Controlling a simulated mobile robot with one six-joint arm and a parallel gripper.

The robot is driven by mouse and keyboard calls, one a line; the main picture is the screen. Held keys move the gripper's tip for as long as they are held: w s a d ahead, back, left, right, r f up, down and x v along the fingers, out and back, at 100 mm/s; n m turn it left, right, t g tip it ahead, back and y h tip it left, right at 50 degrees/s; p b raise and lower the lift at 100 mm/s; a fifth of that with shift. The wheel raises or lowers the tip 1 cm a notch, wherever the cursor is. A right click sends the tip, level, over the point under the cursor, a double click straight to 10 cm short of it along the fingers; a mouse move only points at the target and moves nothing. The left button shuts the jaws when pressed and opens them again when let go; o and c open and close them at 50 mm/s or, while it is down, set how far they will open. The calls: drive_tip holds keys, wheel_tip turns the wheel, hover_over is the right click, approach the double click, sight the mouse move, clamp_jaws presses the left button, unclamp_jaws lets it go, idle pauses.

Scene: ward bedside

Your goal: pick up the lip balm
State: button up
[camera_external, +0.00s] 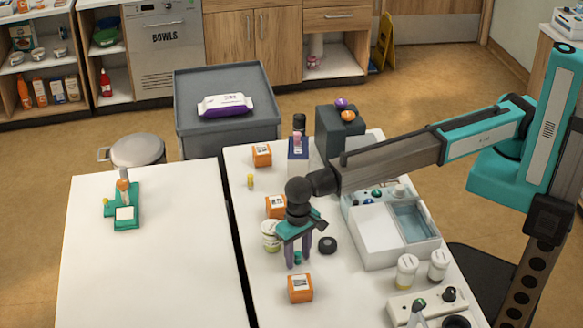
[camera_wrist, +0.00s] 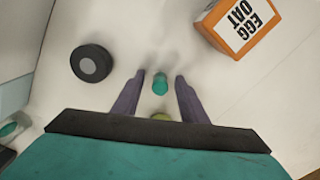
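A small teal cylinder, which looks like the lip balm (camera_wrist: 160,84), stands on the white table between my fingers in the wrist view. It also shows as a small teal spot in the external view (camera_external: 297,257). My gripper (camera_wrist: 160,76) is open, with a clear gap on each side of the cylinder. In the external view my gripper (camera_external: 299,264) points down, its fingertips low near the tabletop. A yellowish patch (camera_wrist: 160,117) shows near the palm in the wrist view; I cannot tell what it is.
An orange-and-white box (camera_external: 300,288) lies close in front of my gripper. A black round puck (camera_external: 327,245) is to the right, and a white-and-green jar (camera_external: 270,237) is to the left. A white compartment tray (camera_external: 375,236) stands farther right. The left table (camera_external: 150,270) is mostly clear.

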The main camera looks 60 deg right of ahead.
sight(298, 253)
idle(0.4)
clamp_jaws()
drive_tip(key=shift+r, duration=0.15)
drive_tip(key=shift+r+b, duration=1.55)
drive_tip(key=shift+r, duration=3.35)
